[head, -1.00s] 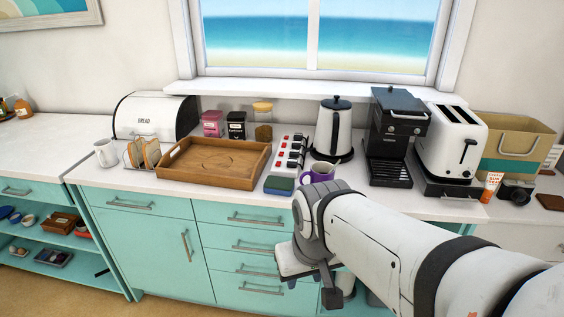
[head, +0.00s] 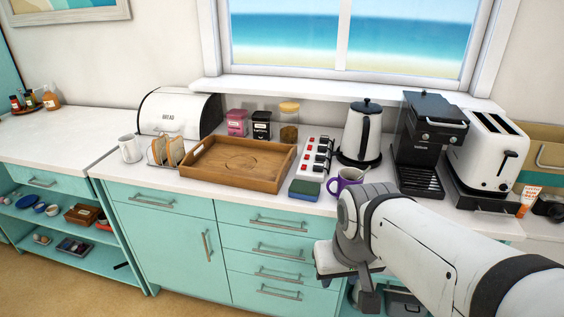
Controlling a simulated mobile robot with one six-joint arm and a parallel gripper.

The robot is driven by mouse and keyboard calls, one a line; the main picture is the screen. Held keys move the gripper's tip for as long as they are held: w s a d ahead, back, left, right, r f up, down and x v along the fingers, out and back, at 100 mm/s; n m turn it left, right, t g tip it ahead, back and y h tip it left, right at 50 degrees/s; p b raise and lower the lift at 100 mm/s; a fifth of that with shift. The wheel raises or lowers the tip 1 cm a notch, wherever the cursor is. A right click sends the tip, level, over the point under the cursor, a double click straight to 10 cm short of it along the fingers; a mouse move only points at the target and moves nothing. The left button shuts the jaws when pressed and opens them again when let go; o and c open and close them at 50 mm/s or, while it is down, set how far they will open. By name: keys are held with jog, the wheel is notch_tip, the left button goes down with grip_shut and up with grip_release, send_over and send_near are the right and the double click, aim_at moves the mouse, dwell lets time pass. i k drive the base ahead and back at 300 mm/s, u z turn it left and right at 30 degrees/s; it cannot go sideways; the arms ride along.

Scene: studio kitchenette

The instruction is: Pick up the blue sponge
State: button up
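The blue sponge (head: 304,194) lies flat on the white counter near its front edge. Its upper layer looks dark green and its side is blue. It sits just right of the wooden tray and left of the purple mug. My gripper (head: 360,294) hangs below counter height in front of the drawers, to the right of and lower than the sponge, apart from it. My arm partly covers it, and its fingers are too small and dark to tell whether they are open. No object shows in it.
The purple mug (head: 345,181) is close on the sponge's right. The wooden tray (head: 283,179) is close on its left, with a power strip (head: 317,158) behind. A kettle (head: 361,136), coffee machine (head: 424,140) and toaster (head: 489,155) stand farther right.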

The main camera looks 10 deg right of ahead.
aim_at(298, 189)
jog(key=i, duration=0.9)
jog(key=z, duration=0.05)
